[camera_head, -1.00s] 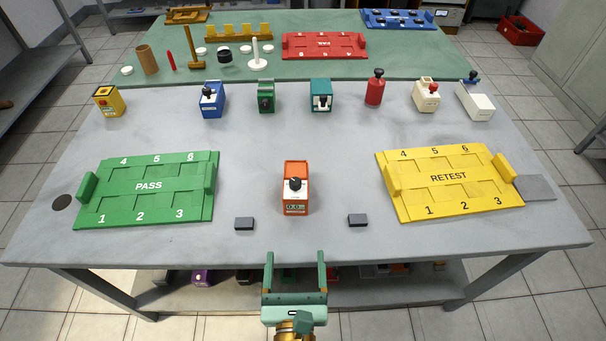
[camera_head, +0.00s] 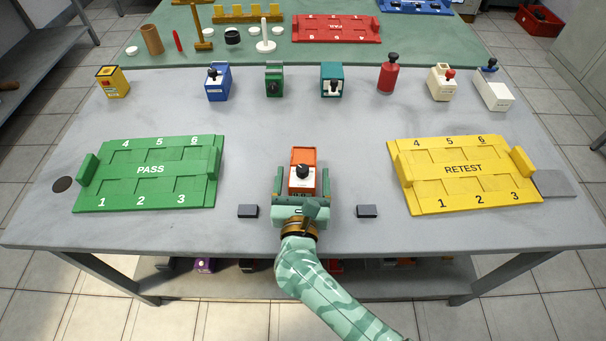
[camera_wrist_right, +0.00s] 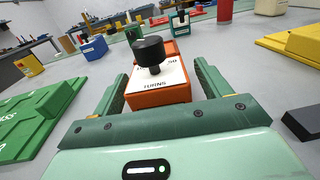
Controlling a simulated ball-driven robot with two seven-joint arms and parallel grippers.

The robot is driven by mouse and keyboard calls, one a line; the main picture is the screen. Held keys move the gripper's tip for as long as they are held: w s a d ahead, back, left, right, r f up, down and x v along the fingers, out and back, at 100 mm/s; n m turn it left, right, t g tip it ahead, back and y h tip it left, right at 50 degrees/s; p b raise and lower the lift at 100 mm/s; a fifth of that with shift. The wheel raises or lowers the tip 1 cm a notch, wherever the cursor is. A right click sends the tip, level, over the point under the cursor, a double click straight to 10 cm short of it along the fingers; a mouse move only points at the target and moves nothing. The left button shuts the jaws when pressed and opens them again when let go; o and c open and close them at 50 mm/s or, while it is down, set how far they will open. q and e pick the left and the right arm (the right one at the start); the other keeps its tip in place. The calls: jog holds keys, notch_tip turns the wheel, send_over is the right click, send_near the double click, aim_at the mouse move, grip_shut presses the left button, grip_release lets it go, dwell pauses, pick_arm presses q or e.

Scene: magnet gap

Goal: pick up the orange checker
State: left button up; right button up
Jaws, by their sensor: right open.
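The orange checker (camera_head: 303,170) stands upright on the grey table, a box with a white face and a black knob on top. My right gripper (camera_head: 302,182) is around its near part, with one finger on each side. In the right wrist view the checker (camera_wrist_right: 157,82) sits between the two open fingers (camera_wrist_right: 155,92), and its knob rises in front of the camera. Whether the fingers touch its sides is hard to tell; the left one seems slightly apart. The lower front of the checker is hidden by the gripper. My left gripper is not in view.
Small dark blocks lie left (camera_head: 248,211) and right (camera_head: 367,211) of my gripper. The green PASS tray (camera_head: 150,183) is at left and the yellow RETEST tray (camera_head: 463,184) at right. A row of other devices, including a blue one (camera_head: 217,84), stands behind, with clear table between.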

aim_at(302, 175)
jog(key=shift+w, duration=0.4)
jog(key=c, duration=1.3)
jog(key=shift+o, duration=0.2)
jog(key=shift+r, duration=0.1)
